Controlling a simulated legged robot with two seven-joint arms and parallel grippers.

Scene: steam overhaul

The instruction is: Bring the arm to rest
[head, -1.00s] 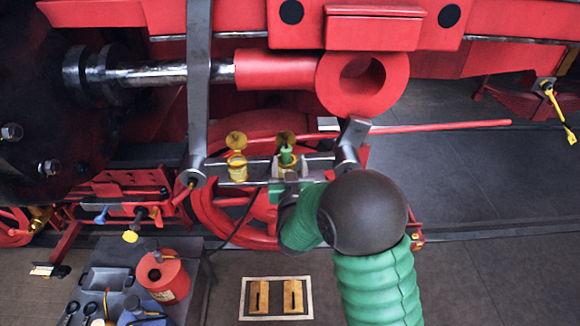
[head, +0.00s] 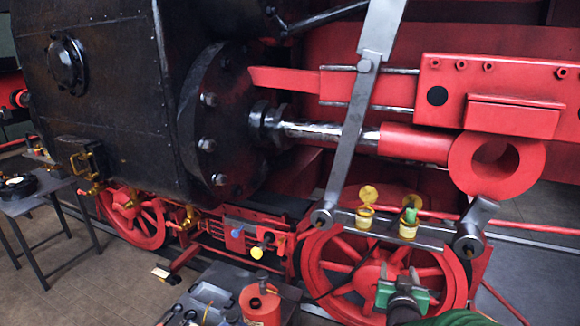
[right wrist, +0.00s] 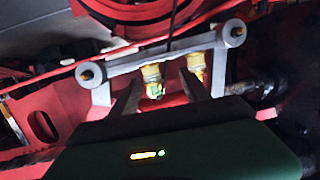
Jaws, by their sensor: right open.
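My right gripper (head: 403,275) is low in the head view, below the grey link bar with two brass oil cups. Its jaws are open and look empty. The left cup (head: 365,214) and the right cup (head: 409,222) have raised round lids; a green piece stands in the right one. In the right wrist view my two dark fingers (right wrist: 161,78) are spread, with the bar and the cups beyond them. The green piece (right wrist: 156,90) appears between the fingers there, apart from them. My left gripper is not in view.
The red wheel (head: 340,262) is close behind my right gripper. A slanted grey lever (head: 352,140) and a red rod eye (head: 497,166) are above. A low table holds a red can (head: 260,305). Another dark table (head: 45,195) stands far left. Floor between them is open.

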